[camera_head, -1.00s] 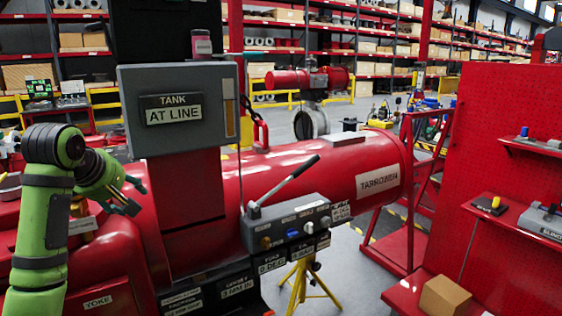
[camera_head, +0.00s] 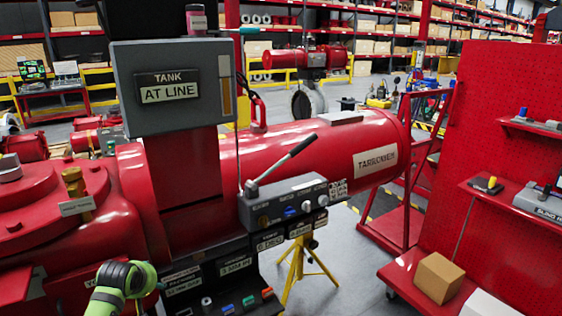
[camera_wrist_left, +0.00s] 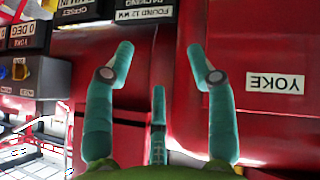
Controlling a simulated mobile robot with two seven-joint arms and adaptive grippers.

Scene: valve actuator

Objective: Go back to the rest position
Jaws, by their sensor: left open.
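My left arm, green with dark joints, shows low at the bottom left of the head view, in front of the red actuator (camera_head: 75,235). Its fingers cannot be made out there. In the left wrist view my left gripper (camera_wrist_left: 160,50) has its teal fingers spread wide with nothing between them. The fingers are in front of the red actuator body beside an upside-down YOKE label (camera_wrist_left: 275,82). I cannot tell how far they are from the surface. My right gripper is in neither view.
A grey TANK AT LINE box (camera_head: 172,88) stands on the actuator. A grey lever panel (camera_head: 290,200) is right of the arm, above a yellow stand (camera_head: 303,265). A red pegboard cart (camera_head: 505,130) with a cardboard box (camera_head: 439,278) stands at the right.

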